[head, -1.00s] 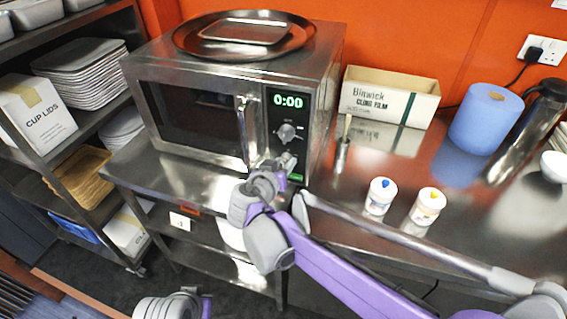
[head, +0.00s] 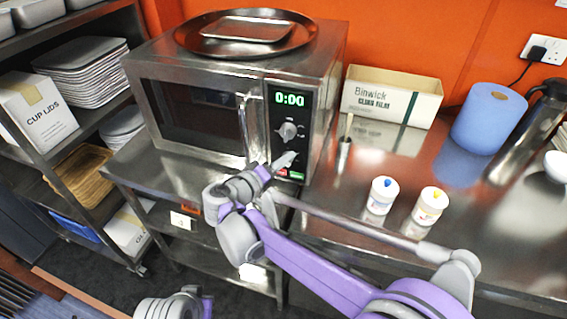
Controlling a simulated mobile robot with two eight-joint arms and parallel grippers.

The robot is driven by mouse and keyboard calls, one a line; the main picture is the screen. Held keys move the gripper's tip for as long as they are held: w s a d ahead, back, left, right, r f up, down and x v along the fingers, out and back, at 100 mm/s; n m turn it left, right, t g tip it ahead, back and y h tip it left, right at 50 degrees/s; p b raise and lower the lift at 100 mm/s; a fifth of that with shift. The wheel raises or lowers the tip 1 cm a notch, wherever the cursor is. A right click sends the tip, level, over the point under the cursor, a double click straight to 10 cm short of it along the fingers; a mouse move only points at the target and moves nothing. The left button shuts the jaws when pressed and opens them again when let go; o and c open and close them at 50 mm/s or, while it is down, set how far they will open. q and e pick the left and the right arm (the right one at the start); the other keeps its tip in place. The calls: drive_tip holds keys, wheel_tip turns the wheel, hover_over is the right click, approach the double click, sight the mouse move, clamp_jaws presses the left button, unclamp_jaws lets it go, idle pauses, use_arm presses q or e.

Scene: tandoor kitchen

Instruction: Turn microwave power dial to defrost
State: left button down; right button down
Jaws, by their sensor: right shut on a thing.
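The steel microwave (head: 195,117) stands on the steel counter with its door shut and its display (head: 291,99) reading 0:00. An upper dial (head: 288,131) on its black control panel is in plain view. My right gripper (head: 284,161) reaches up to the panel below that dial and is shut on the lower dial, which its fingers and wrist mostly hide. The pointer setting of the lower dial cannot be read. A red and a green button (head: 296,175) show just below the fingers. Part of my left arm shows at the bottom left; its fingers are out of view.
A round tray (head: 245,48) lies on top of the microwave. To the right stand a cling film box (head: 390,98), a blue paper roll (head: 488,118) and two white tubs (head: 382,192) (head: 429,204). A shelf rack (head: 75,150) with trays and boxes is at left.

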drive_tip(key=shift+f+n+t+h+b, duration=0.15)
drive_tip(key=shift+n+t+h+b, duration=0.6)
drive_tip(key=shift+n, duration=1.45)
drive_tip(key=shift+f+n+t+h+b, duration=0.15)
drive_tip(key=shift+n+t+h+b, duration=0.55)
drive_tip(key=shift+n, duration=1.5)
drive_tip(key=shift+f+n+t+h+b, duration=0.2)
drive_tip(key=shift+n+t+b, duration=0.25)
drive_tip(key=shift+n+b, duration=1.2)
drive_tip(key=shift+r+n+p, duration=0.1)
drive_tip(key=shift+n+p, duration=0.45)
drive_tip(key=shift+n, duration=0.2)
drive_tip(key=c, duration=0.5)
unclamp_jaws()
